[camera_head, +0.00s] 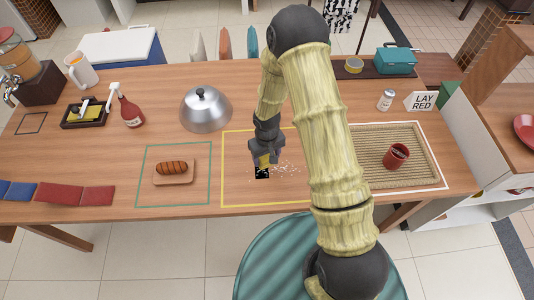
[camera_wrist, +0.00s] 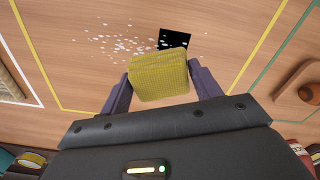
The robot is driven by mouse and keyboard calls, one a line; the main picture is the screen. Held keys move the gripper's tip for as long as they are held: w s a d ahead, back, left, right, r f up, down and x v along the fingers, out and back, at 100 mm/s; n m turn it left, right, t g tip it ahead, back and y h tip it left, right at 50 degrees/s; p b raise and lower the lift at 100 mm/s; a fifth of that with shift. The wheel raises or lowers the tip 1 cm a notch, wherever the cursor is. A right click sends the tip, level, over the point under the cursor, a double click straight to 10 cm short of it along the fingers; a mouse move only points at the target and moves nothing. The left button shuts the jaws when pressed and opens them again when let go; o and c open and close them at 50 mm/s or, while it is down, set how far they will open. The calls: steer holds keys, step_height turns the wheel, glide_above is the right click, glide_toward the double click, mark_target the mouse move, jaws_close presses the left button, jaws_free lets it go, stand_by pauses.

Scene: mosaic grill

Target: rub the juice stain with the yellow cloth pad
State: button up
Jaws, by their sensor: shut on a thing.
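The yellow cloth pad (camera_wrist: 160,77) is held between the two purple fingers of my gripper (camera_wrist: 159,88) in the wrist view. In the head view my gripper (camera_head: 266,155) is low over the yellow-outlined area, and a little of the pad shows beneath it. A black square (camera_wrist: 175,38) lies just beyond the pad, with a patch of white specks (camera_wrist: 125,44) beside it. In the head view the black square (camera_head: 262,173) and the specks (camera_head: 286,168) are at the gripper. No plainly juice-coloured stain shows. I cannot tell whether the pad touches the table.
A silver dome (camera_head: 206,108) stands behind left of the gripper. A sausage-shaped item on a board (camera_head: 174,180) lies in the green outline. A woven mat (camera_head: 425,172) with a red cup (camera_head: 396,156) is at right. The yellow outline's front left part is clear.

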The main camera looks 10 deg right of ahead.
mark_target(257, 170)
step_height(257, 170, down, 6)
steer(key=b, duration=0.3)
steer(key=shift+r, duration=0.25)
steer(key=shift+w+a+f, duration=0.1)
steer(key=shift+a, duration=0.45)
steer(key=shift+c, duration=0.4)
steer(key=shift+a, duration=0.75)
steer(key=shift+a+f, duration=0.1)
steer(key=shift+a, duration=0.5)
steer(key=shift+d+r, duration=0.2)
steer(key=shift+d, duration=1.05)
steer(key=shift+d+f, duration=0.15)
steer(key=shift+d, duration=0.5)
step_height(257, 170, up, 4)
steer(key=shift+d+f+p, duration=0.15)
steer(key=shift+p, duration=0.9)
step_height(257, 170, up, 4)
steer(key=p, duration=0.3)
steer(key=shift+s+r, duration=0.2)
steer(key=shift+r, duration=0.15)
steer(key=shift+w+f, duration=0.1)
steer(key=shift+w, duration=0.05)
